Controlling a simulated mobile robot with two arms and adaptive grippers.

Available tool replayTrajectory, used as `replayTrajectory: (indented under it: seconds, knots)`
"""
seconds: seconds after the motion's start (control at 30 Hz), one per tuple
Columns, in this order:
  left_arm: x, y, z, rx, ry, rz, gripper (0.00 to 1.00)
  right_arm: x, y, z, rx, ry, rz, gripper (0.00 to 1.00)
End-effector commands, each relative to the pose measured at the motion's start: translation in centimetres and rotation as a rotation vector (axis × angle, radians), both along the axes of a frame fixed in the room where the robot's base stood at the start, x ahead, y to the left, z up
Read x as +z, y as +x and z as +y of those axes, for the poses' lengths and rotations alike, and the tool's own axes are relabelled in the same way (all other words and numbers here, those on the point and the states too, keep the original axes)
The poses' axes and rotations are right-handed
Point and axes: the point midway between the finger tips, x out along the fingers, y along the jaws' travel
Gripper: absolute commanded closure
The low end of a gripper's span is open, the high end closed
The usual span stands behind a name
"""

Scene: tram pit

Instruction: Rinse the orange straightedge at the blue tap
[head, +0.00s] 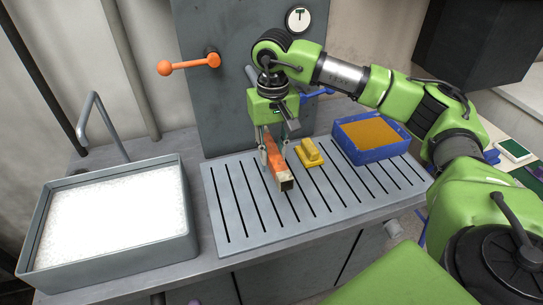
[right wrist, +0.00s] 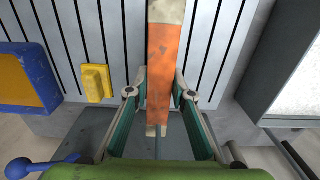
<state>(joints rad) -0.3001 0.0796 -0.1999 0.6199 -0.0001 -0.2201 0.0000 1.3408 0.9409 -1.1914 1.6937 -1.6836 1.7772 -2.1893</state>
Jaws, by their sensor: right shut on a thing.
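The orange straightedge (head: 279,170) is a square bar with worn, pale ends; its near end looks hollow. My right gripper (head: 273,156) is shut on it from above, over the slatted grey drain board (head: 232,205). In the right wrist view the straightedge (right wrist: 163,75) runs lengthwise between the two fingers of my right gripper (right wrist: 160,100). Whether it touches the board is unclear. A blue tap handle (head: 322,92) shows behind the gripper, and its ball end shows in the right wrist view (right wrist: 18,168). The tap's spout is hidden. My left gripper is out of view.
A yellow block (head: 309,153) lies on the board right of the straightedge. A blue tray (head: 372,137) with an orange-brown filling stands farther right. A foam-filled basin (head: 187,238) with a grey spout (head: 103,118) is at left. An orange ball lever (head: 188,64) juts from the back panel.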

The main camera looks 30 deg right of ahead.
Motion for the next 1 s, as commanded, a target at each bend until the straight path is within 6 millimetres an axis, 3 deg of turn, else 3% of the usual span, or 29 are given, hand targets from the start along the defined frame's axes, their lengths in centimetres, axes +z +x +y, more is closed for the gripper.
replayTrajectory:
  seconds: [1.0]
  knots:
    - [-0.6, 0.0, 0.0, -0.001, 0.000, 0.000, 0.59, 0.0, -0.3, -1.0, 0.001, 0.001, -0.001, 1.00]
